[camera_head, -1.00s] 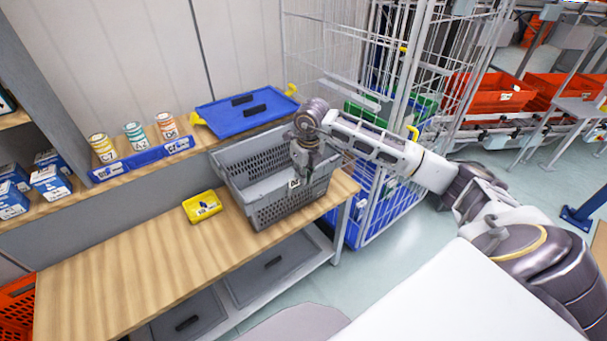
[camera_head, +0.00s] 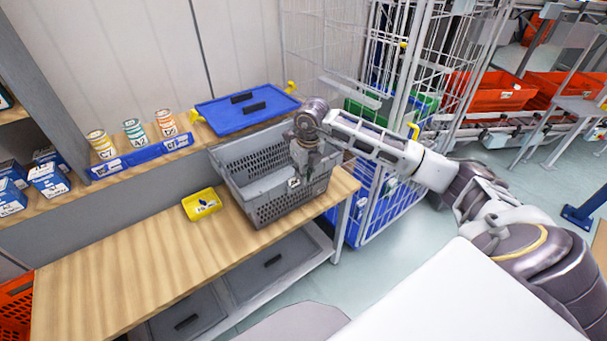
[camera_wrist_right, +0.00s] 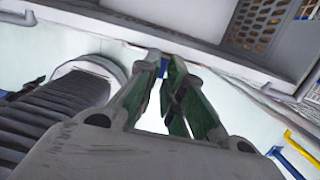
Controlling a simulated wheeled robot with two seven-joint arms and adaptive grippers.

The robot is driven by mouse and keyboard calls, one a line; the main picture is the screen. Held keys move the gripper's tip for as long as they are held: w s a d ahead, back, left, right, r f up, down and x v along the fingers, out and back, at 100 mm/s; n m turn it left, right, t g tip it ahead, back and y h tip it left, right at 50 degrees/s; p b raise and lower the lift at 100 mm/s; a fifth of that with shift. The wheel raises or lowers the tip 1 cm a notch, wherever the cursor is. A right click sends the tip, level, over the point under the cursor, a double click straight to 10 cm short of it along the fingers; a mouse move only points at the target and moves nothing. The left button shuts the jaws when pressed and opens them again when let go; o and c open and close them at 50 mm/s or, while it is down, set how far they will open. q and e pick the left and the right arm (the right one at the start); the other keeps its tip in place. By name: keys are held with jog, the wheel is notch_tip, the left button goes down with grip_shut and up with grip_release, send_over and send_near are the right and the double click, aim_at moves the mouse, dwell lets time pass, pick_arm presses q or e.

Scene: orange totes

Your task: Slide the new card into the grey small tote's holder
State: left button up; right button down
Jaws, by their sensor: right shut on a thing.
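The grey small tote (camera_head: 282,207) is an open crate with perforated walls, standing on the wooden bench. My right gripper (camera_head: 296,178) points down at its front wall, near the right corner. It is shut on the new card (camera_head: 294,183), which shows as a small white patch with a dark mark against that wall. In the right wrist view the fingers (camera_wrist_right: 165,72) are close together below the tote's grey rim (camera_wrist_right: 190,50). The card can hardly be made out there. The holder is hidden, and I cannot tell whether the card is in it. My left gripper is out of view.
A small yellow tray (camera_head: 186,207) with a card in it lies left of the tote. A blue lid (camera_head: 222,116) lies behind it. Several cans stand along a blue strip (camera_head: 130,164). A wire cage (camera_head: 385,210) stands close on the right. The bench's front left is clear.

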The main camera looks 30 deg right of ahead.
jog(key=shift+s+f, duration=0.15)
jog(key=shift+f, duration=0.2)
jog(key=c, duration=1.5)
grip_release()
jog(key=shift+s+a+f, duration=0.1)
jog(key=shift+o, duration=0.2)
jog(key=shift+w+r, duration=0.2)
jog(key=shift+r, duration=0.05)
jog(key=shift+r, duration=0.6)
notch_tip(320, 180, up, 11)
jog(key=s, duration=0.1)
jog(key=shift+s+f, duration=0.2)
jog(key=shift+s, duration=0.15)
